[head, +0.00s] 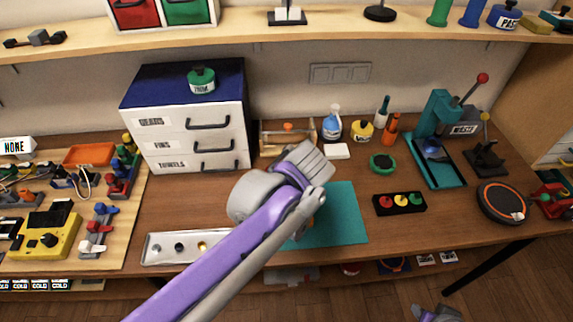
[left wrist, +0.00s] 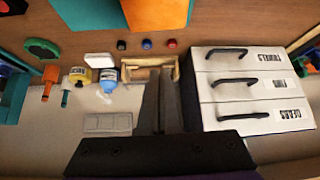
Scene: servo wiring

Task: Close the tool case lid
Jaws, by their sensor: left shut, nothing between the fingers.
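I cannot tell for sure which thing is the tool case. An orange block-like thing (left wrist: 155,14) lies beside the teal mat (left wrist: 85,15) at the top of the left wrist view. In the head view my left arm covers nearly all of it, and the teal mat (head: 345,222) shows beside the arm. No lid can be made out. My left gripper (left wrist: 160,80) is shut and empty, pointing toward a small wooden box (left wrist: 158,68) at the back of the bench. In the head view its fingers are hidden behind the wrist. Part of my right gripper (head: 435,314) shows at the bottom edge.
A drawer cabinet (head: 185,120) stands at the back left. Bottles (head: 332,122), a green round tin (head: 382,162) and a teal press (head: 437,150) stand to the right. A button box (head: 400,203) lies right of the mat. A white tray (head: 165,248) is front left.

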